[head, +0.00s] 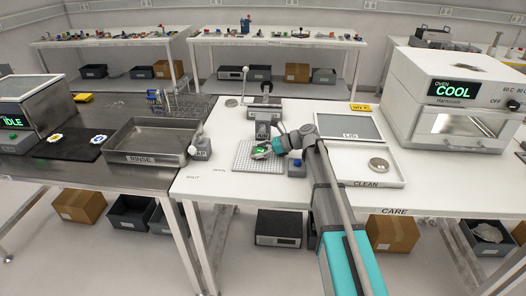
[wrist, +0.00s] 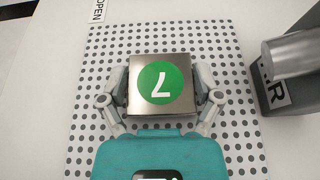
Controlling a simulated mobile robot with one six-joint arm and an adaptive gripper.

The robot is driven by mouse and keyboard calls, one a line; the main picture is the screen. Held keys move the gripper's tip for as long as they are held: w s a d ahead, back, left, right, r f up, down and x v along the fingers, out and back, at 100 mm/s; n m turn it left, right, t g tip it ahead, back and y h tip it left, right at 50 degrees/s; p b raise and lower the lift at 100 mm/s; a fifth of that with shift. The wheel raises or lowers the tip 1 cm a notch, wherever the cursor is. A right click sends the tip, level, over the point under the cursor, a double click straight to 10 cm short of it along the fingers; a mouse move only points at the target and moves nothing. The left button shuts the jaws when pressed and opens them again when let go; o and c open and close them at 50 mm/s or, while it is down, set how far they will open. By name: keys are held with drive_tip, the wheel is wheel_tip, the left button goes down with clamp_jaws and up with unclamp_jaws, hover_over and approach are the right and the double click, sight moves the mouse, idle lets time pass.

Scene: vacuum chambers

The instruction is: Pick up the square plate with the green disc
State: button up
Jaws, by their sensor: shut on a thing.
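The square plate (wrist: 136,103) is a metallic square with a green disc (wrist: 160,78) on top, marked with a white 7 that appears upside down in the wrist view. My gripper (wrist: 162,88) is shut on it, with one finger against its left side and one against its right. The plate is over a white perforated board (wrist: 88,75); I cannot tell whether it touches the board. In the head view, my gripper (head: 269,150) is at the perforated board (head: 243,160), and the plate (head: 259,154) is partly hidden there.
A grey AIR fixture (head: 262,127) stands close behind the board. The RINSE tray (head: 145,152) is to the left, the LID panel (head: 348,127) and CLEAN tray (head: 392,181) to the right. An oven (head: 447,95) showing COOL stands at far right. Bare tabletop lies in front of the board.

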sight(260, 151)
drive_tip(key=shift+r+p, duration=1.45)
drive_tip(key=shift+r, duration=0.1)
drive_tip(key=s+a+r+p, duration=0.8)
drive_tip(key=s+r+p, duration=0.1)
drive_tip(key=s, duration=0.2)
drive_tip(key=shift+a+r+p, duration=0.3)
drive_tip(key=shift+r+p, duration=0.05)
drive_tip(key=shift+d, duration=0.2)
